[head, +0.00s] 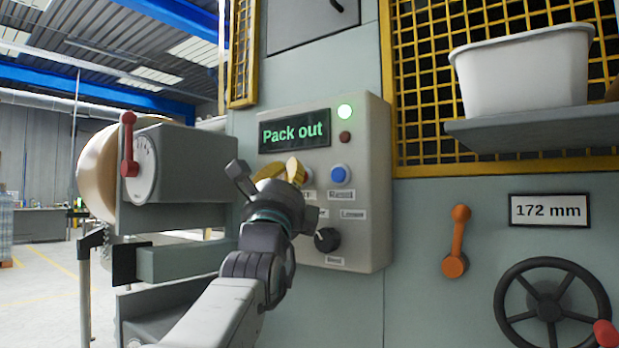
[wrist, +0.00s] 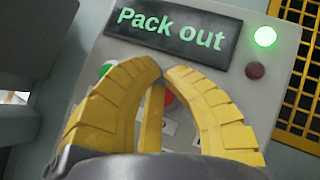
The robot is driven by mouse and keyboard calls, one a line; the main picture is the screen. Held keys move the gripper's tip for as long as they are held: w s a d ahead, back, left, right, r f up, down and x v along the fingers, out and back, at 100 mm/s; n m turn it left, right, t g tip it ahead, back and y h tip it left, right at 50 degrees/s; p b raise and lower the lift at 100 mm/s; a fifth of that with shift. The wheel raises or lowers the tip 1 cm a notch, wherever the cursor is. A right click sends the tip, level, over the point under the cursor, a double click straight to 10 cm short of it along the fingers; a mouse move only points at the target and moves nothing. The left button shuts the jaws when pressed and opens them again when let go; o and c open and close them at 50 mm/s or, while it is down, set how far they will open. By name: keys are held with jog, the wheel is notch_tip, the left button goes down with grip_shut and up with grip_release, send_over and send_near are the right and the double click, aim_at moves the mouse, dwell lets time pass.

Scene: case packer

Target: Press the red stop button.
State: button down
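The red stop button (wrist: 169,99) shows in the wrist view as a small red patch between my yellow fingers, on the face of the grey control box (head: 366,190). The fingers hide most of it, and its label cannot be read. My gripper (wrist: 163,73) is shut and empty, with its fingertips together over the panel just below the display. In the head view my gripper (head: 281,170) is in front of the button row, left of the blue Reset button (head: 340,174). I cannot tell whether the fingertips touch the panel.
The display (head: 295,131) reads "Pack out", with a lit green lamp (head: 344,111) and a dark red lamp (head: 345,137) beside it. A green button (wrist: 106,68) is left of my fingers. A black knob (head: 327,239) is below. An orange lever (head: 457,240) and handwheel (head: 548,309) stand right.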

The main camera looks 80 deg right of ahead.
jog(key=shift+t, duration=0.3)
jog(key=c, duration=1.9)
grip_release()
grip_shut()
jog(key=shift+d, duration=0.15)
jog(key=shift+s+d, duration=0.2)
jog(key=shift+d, duration=0.05)
jog(key=shift+s+d, duration=0.2)
jog(key=shift+d, duration=0.25)
jog(key=shift+a+b, duration=0.15)
jog(key=shift+b, duration=0.25)
jog(key=shift+w+a+b, duration=0.35)
jog(key=shift+a+b, duration=0.2)
jog(key=shift+a, duration=0.15)
